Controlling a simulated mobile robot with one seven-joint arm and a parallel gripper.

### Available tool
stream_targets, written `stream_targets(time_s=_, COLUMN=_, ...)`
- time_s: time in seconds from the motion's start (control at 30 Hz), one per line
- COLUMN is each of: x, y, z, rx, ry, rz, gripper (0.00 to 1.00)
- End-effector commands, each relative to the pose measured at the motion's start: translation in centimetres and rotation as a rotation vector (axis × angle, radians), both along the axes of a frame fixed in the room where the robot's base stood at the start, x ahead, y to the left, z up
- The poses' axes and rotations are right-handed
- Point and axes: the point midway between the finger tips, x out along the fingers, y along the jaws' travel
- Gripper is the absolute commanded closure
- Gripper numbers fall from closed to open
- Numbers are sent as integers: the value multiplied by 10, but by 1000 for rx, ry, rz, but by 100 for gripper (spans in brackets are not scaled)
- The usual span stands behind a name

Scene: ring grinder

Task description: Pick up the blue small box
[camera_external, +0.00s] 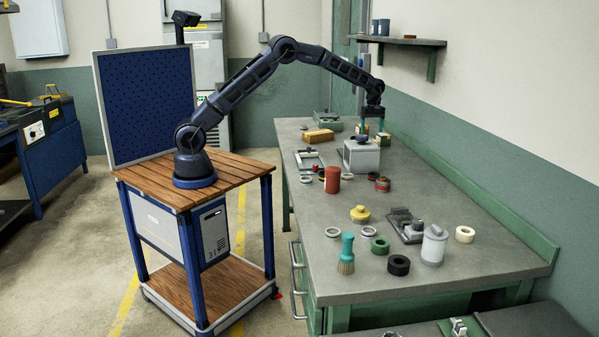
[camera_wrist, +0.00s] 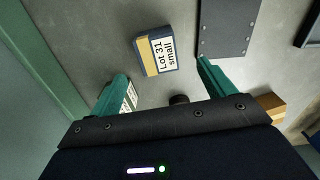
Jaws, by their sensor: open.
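In the wrist view, a small box (camera_wrist: 157,52) with blue edges, a yellow band and a white label reading "Lot 31 small" lies on the grey bench top, slightly tilted in the picture. My gripper (camera_wrist: 162,70) is open, its two teal fingers apart with nothing between them. The box lies beyond the fingertips, roughly in line with the gap. In the external view my gripper (camera_external: 372,127) points down over the far part of the bench, behind a grey block-shaped device (camera_external: 361,157). Small boxes show by the fingers there, but I cannot tell which is the blue one.
In the wrist view a dark grey plate (camera_wrist: 228,24) lies right of the box. Another labelled item (camera_wrist: 130,97) is partly hidden by the left finger. A wooden block (camera_external: 319,136), a red cylinder (camera_external: 333,180) and several rings and tools cover the bench. A green wall ledge (camera_external: 475,192) borders it.

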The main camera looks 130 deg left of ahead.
Motion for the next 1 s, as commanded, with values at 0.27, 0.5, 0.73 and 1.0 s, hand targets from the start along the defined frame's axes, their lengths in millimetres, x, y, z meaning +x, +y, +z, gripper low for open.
stream_targets(time_s=0.27, x=0, y=0, z=-37, rx=-1, ry=-1, rz=0, gripper=18)
stream_targets(time_s=0.5, x=1, y=1, z=-52, rx=0, ry=0, rz=0, gripper=18)
stream_targets(time_s=0.73, x=3, y=2, z=-83, rx=0, ry=0, rz=-1, gripper=18)
stream_targets(time_s=1.0, x=4, y=2, z=-91, rx=1, ry=-1, rz=-1, gripper=18)
